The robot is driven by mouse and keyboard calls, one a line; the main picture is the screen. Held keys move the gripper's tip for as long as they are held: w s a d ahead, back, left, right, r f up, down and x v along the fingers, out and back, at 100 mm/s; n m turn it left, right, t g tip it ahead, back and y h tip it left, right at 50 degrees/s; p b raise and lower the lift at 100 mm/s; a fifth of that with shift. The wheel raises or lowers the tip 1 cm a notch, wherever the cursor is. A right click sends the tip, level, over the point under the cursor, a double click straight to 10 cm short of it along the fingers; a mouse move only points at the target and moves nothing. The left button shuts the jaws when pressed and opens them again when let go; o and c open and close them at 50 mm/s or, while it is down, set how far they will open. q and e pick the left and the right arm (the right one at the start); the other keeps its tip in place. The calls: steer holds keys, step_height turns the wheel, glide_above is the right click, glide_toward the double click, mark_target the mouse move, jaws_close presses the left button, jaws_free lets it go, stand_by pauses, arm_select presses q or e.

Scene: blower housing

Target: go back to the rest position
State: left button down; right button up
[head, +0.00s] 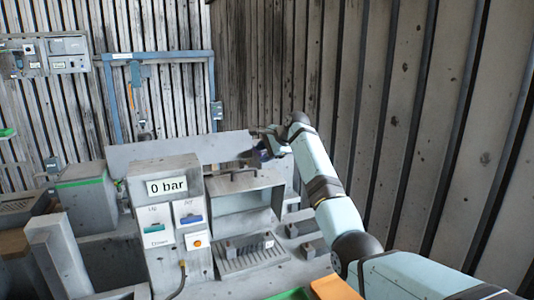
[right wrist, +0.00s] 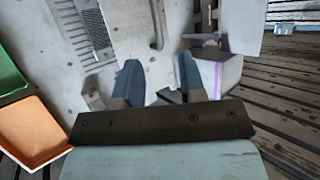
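My right arm reaches in from the lower right of the head view, stretched over the right side of the grey machine. My right gripper (head: 266,143) is at its far end, behind the machine's open box with the handle, and shows small there. In the right wrist view my right gripper (right wrist: 158,72) has its two blue fingers spread apart, with nothing held between them. A grey panel with a slot lies beyond the fingertips. My left arm and left gripper are not in view.
The grey machine (head: 172,218) carries a "0 bar" display and switches. An orange tray (right wrist: 32,130) and green tray (right wrist: 9,77) lie left in the right wrist view. A white box with a purple stripe (right wrist: 218,72) stands close beside the right finger. A corrugated wall (head: 420,120) rises at right.

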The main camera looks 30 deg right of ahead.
steer(key=shift+v, duration=0.85)
steer(key=s+a+f+n+g+h, duration=0.1)
steer(key=s+a+f+n, duration=0.15)
steer(key=s+f, duration=0.45)
steer(key=s+a+f+n+g+h, duration=0.1)
steer(key=s+f+n, duration=0.2)
steer(key=f, duration=0.9)
steer(key=s+a+f+n+g+h, duration=0.1)
steer(key=s+a+f+n, duration=0.1)
steer(key=s+f, duration=0.55)
steer(key=s+a+f+n, duration=0.25)
steer(key=s+f, duration=0.25)
steer(key=s, duration=0.5)
steer(key=s+a+n+g+h, duration=0.1)
steer(key=s+a+n, duration=0.3)
steer(key=s, duration=1.3)
steer(key=s+a+n+g, duration=0.1)
steer(key=s+n, duration=0.4)
steer(key=s, duration=1.1)
steer(key=w+a+f+t+y, duration=0.1)
steer(key=w+a+f+t, duration=0.1)
steer(key=f, duration=0.2)
steer(key=w+a+f+t+y, duration=0.1)
steer(key=w+a+f+t, duration=0.1)
steer(key=f, duration=0.3)
steer(key=w+a+f+n+t, duration=0.1)
steer(key=w+a+f+t, duration=0.1)
steer(key=f+t, duration=0.1)
steer(key=shift+a+f+t+y, duration=0.4)
steer(key=shift+f, duration=0.45)
